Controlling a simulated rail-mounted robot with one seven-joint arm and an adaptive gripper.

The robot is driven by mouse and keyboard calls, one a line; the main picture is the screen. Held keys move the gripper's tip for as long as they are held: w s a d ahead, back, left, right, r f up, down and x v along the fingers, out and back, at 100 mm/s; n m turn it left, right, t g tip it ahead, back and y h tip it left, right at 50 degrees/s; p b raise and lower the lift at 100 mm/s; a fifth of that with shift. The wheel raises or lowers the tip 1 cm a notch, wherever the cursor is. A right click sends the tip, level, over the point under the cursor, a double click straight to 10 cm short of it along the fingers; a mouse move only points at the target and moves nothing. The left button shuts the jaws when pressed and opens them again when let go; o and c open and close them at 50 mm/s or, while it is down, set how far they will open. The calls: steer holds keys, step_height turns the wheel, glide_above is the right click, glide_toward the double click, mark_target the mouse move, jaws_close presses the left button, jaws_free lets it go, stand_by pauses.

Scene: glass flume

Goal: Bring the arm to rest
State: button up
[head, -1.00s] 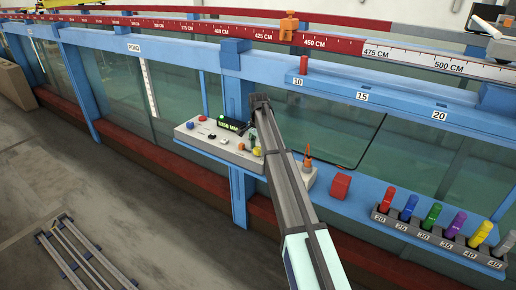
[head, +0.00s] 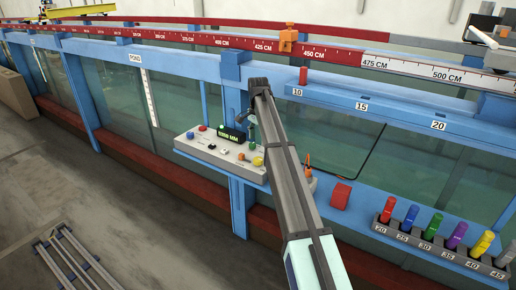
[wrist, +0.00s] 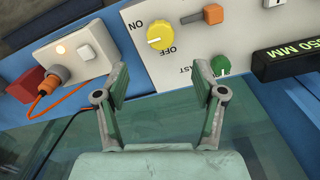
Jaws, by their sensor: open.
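My gripper (wrist: 160,82) is open and empty in the wrist view, its two fingers spread apart. It points at the control panel (wrist: 185,70), with visible space between the fingertips and the panel face. A yellow knob (wrist: 160,36) with ON and OFF marks lies beyond the gap. A green knob (wrist: 221,66) shows beyond the right fingertip. In the head view my gripper (head: 251,122) hangs from the raised arm just above the panel (head: 205,150), small and partly hidden. The panel's display (head: 231,135) ends in "50 MM" in the wrist view.
A white box with an orange cable (wrist: 70,50) sits left of the panel in the wrist view. A red block (head: 340,195) and a rack of coloured pieces (head: 440,245) stand on the ledge to the right. The blue frame (head: 235,100) and glass are close behind.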

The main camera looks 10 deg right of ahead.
steer(key=shift+r, duration=0.95)
steer(key=shift+f, duration=0.1)
